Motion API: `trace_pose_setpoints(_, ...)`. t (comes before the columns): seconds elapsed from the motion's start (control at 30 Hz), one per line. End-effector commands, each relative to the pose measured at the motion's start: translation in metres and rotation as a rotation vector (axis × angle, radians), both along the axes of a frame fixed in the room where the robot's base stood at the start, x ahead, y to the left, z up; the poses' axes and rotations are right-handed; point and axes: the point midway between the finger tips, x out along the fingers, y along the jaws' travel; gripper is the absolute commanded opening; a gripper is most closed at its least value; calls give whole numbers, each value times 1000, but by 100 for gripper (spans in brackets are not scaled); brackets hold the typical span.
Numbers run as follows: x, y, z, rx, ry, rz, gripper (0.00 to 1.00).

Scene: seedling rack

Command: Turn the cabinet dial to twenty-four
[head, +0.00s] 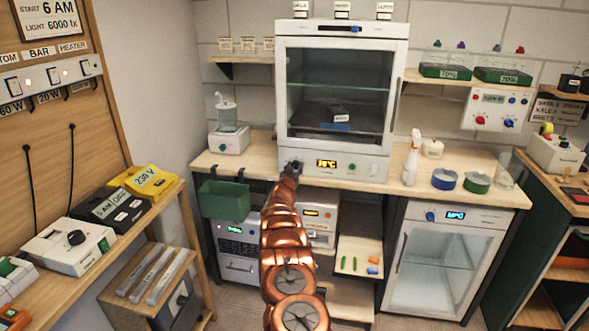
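The white glass-door cabinet (385,58) stands on the wooden counter at the back. Its lower front panel (353,170) has a small lit orange display (326,163), whose reading is too small to tell for sure. My copper-coloured arm reaches up from the bottom centre. My gripper (292,166) is at the left end of that panel, left of the display. It covers that spot, so the dial there is hidden or merges with the dark fingers. I cannot tell whether the gripper touches it or how far the fingers are closed.
A second, lower glass-door cabinet (478,212) with a blue knob (430,216) and blue display stands under the counter at right. A green bin (225,203) hangs left of my arm. A spray bottle (411,160) and blue and green rings stand right on the counter.

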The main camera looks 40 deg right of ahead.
Motion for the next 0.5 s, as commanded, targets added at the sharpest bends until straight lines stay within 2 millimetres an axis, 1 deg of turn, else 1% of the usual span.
trace_pose_setpoints(0.03,0,0,0,0,0,0,31)
trace_pose_setpoints(0.3,0,0,0,0,0,0,3)
trace_pose_setpoints(0.5,0,0,-1,7,-11,0,3)
